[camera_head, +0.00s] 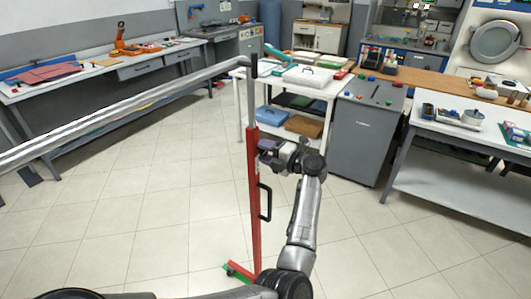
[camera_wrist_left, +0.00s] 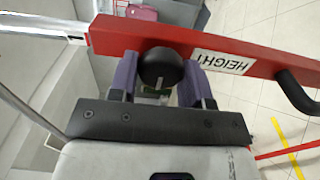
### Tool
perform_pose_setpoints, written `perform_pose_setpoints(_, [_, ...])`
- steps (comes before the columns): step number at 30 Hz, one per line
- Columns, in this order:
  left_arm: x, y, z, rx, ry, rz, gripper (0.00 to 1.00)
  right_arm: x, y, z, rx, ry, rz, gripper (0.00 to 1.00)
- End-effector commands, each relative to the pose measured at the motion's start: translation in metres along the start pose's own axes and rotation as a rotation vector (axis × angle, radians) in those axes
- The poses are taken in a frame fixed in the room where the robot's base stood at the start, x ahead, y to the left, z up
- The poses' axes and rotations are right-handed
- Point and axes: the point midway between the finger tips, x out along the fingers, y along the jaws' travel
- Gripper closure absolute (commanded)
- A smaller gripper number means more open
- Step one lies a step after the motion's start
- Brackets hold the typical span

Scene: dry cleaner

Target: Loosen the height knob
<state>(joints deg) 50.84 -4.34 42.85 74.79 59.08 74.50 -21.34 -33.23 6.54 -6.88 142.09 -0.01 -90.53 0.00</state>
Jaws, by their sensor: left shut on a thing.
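A red upright post (camera_head: 254,200) stands on the floor, with a silver tube rising from its top to a long slanted rail (camera_head: 120,105). In the left wrist view the red post (camera_wrist_left: 220,48) carries a white label reading HEIGHT (camera_wrist_left: 222,62) and a round black height knob (camera_wrist_left: 161,68). My left gripper (camera_head: 268,152) is at the upper part of the post. In the left wrist view its purple fingers (camera_wrist_left: 160,78) are on either side of the knob, shut on it. The fingers hide the knob in the head view. My right gripper is not in view.
A black handle (camera_head: 265,202) sticks out from the post below my gripper. The post has a red and green foot (camera_head: 240,272). A white table (camera_head: 242,112) and a grey cabinet (camera_head: 365,135) stand behind. Tiled floor to the left is clear.

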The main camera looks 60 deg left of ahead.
Motion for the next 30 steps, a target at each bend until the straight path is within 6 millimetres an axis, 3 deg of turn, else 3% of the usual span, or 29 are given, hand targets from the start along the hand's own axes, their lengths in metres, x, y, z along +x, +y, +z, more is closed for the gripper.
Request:
perform_pose_setpoints(5, [0.000, 0.000, 0.000, 0.001, -0.001, -0.001, 0.79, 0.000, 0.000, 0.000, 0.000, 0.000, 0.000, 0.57])
perform_pose_setpoints(6, [0.000, 0.000, 0.000, 0.001, -0.001, 0.000, 0.54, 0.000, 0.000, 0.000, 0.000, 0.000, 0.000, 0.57])
perform_pose_setpoints(13, [0.000, 0.000, 0.000, 0.002, -0.001, 0.000, 0.33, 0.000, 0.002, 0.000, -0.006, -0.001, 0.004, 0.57])
perform_pose_setpoints(23, [-0.006, 0.000, 0.000, 0.002, -0.002, -0.001, 0.33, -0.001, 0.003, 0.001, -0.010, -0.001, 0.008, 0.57])
perform_pose_setpoints(30, [-0.045, 0.000, 0.001, 0.004, -0.004, -0.001, 0.33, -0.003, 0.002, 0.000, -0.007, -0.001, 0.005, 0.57])
